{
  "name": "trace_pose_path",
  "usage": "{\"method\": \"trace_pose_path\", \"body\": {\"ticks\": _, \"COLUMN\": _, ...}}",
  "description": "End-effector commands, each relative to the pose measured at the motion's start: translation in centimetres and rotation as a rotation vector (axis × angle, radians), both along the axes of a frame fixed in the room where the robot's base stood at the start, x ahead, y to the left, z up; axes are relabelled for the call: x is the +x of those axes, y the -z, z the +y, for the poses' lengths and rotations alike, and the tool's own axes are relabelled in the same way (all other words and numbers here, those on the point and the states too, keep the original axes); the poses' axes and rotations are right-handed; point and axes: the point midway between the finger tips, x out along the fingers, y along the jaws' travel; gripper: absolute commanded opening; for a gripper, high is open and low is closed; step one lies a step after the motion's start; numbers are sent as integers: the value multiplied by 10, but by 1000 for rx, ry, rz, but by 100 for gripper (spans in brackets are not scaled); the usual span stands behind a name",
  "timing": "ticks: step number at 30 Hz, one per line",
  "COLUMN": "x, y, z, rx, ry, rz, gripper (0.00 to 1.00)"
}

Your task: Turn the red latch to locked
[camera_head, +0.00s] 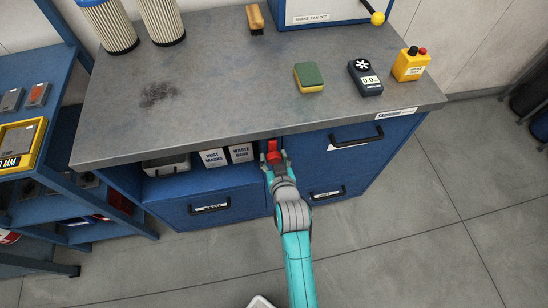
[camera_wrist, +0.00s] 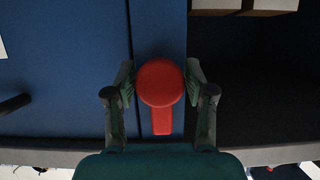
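The red latch (camera_wrist: 160,84) has a round hub and a short straight lever. It is mounted on the blue upright of the cabinet front, just under the worktop edge. In the wrist view the lever points straight down the picture, toward the worktop edge. In the head view the latch (camera_head: 272,147) is small and partly covered by my gripper. My gripper (camera_head: 275,160) is at the cabinet front. In the wrist view the fingers of my gripper (camera_wrist: 160,75) stand on both sides of the hub, spread open, with narrow gaps seeming to show beside it.
The grey worktop (camera_head: 220,90) overhangs just above my gripper. A drawer handle (camera_head: 357,140) is to the right, another (camera_head: 210,208) lower left. A blue rack (camera_head: 50,75) stands at far left. The floor in front is clear.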

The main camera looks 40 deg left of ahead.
Motion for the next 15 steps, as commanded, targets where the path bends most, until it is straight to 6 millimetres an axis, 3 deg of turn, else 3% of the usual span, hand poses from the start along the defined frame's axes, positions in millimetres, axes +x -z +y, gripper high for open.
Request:
{"method": "trace_pose_path", "body": {"ticks": 1, "x": 0, "y": 0, "z": 0, "rx": 0, "ry": 0, "rz": 0, "gripper": 33}}
{"method": "trace_pose_path", "body": {"ticks": 5, "x": 0, "y": 0, "z": 0, "rx": 0, "ry": 0, "rz": 0, "gripper": 1}}
{"method": "trace_pose_path", "body": {"ticks": 15, "x": 0, "y": 0, "z": 0, "rx": 19, "ry": 0, "rz": 22, "gripper": 0}}
